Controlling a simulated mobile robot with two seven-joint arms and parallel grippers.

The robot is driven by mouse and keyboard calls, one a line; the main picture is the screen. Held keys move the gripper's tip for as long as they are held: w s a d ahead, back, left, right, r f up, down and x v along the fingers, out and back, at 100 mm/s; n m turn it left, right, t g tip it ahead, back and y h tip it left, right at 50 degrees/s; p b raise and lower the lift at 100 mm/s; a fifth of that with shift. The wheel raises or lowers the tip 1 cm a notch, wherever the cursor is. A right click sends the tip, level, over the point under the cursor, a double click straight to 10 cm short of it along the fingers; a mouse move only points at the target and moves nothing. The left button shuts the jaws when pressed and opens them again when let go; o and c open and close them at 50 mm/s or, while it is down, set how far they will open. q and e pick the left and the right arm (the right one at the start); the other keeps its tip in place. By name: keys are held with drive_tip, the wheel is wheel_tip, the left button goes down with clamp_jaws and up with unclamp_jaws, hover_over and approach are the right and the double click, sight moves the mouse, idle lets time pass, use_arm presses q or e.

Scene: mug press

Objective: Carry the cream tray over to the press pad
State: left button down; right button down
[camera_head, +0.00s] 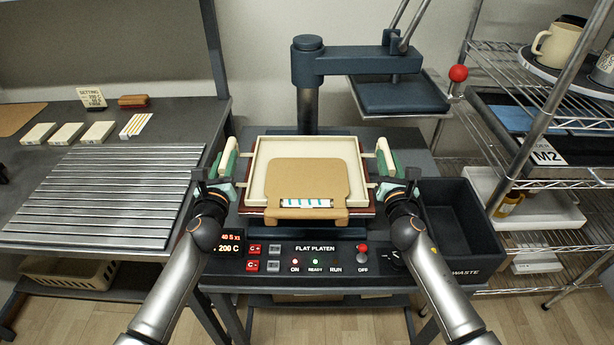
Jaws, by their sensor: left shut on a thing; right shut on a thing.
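The cream tray (257,168) is level over the middle of the flat press, at the lower platen. A dark red edge (367,208) shows under the tray, likely the press pad, which the tray mostly hides. I cannot tell whether the tray touches it. My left gripper (224,180) is shut on the tray's left side. My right gripper (391,180) is shut on its right side.
The upper platen (400,97) is swung aside to the back right, on its arm (360,62). A control panel (310,256) is in front. A black waste bin (460,220) and wire shelves stand at right. A slatted rack (112,190) is on the left bench.

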use_arm(q)
drive_tip(key=shift+a+f, duration=0.15)
drive_tip(key=shift+f, duration=0.2)
use_arm(e)
drive_tip(key=shift+d+f, duration=0.1)
drive_tip(key=shift+f, duration=0.25)
use_arm(q)
drive_tip(key=c, duration=1)
unclamp_jaws()
drive_tip(key=shift+r, duration=0.1)
use_arm(e)
drive_tip(key=c, duration=1)
unclamp_jaws()
drive_tip(key=shift+r, duration=0.1)
use_arm(q)
drive_tip(key=o, duration=0.3)
use_arm(e)
drive_tip(key=o, duration=0.3)
use_arm(q)
drive_tip(key=shift+s, duration=0.1)
drive_tip(key=s, duration=1.1)
drive_tip(key=shift+s, duration=0.4)
use_arm(e)
drive_tip(key=s, duration=1.2)
use_arm(q)
drive_tip(key=shift+s, duration=0.1)
use_arm(e)
drive_tip(key=shift+s, duration=0.1)
